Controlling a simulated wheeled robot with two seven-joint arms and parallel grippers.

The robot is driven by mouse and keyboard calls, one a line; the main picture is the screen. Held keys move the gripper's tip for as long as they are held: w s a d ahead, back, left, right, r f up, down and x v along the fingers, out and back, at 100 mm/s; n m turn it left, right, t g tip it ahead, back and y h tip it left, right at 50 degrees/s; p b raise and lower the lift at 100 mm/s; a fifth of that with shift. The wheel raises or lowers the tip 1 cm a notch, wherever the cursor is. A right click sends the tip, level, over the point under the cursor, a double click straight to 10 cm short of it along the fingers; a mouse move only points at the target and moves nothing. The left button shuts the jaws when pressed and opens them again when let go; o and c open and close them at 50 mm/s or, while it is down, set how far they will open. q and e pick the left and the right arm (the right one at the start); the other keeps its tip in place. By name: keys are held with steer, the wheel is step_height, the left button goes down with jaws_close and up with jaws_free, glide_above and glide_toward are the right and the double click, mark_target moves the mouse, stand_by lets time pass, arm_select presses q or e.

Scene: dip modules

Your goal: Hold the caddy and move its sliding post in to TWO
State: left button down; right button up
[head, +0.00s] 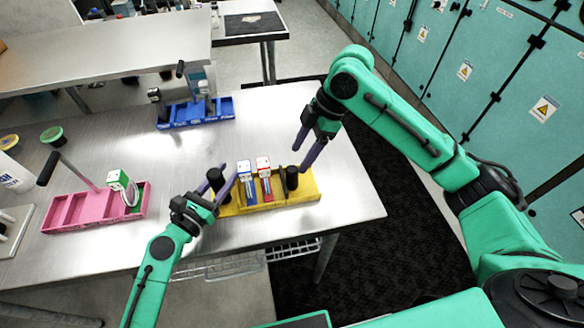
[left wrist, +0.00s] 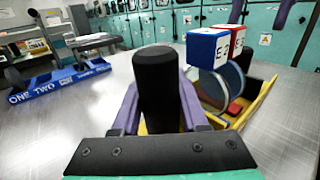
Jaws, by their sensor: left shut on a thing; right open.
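The yellow caddy (head: 263,204) stands on the steel table, with a black post at each end. My left gripper (head: 218,184) is shut on the left black post (left wrist: 157,85), which stands upright between its purple fingers. The other black post (head: 292,178) is at the right end of the caddy. My right gripper (head: 307,147) is open and empty, just above and right of that post. Between the posts stand a blue module (head: 246,180) and a red module (head: 265,178) with white tops. I cannot read slot labels on the yellow caddy.
A pink caddy (head: 62,214) with a green module (head: 122,183) and slanted black-tipped rod is at left. A blue caddy (head: 195,114) stands behind; the left wrist view shows ONE and TWO on it. The table (head: 345,200) is clear right of the yellow caddy.

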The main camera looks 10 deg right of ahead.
mark_target(291, 169)
steer(key=x, duration=0.6)
steer(key=shift+a+f, duration=0.15)
steer(key=shift+c, duration=0.3)
jaws_close()
stand_by(0.8)
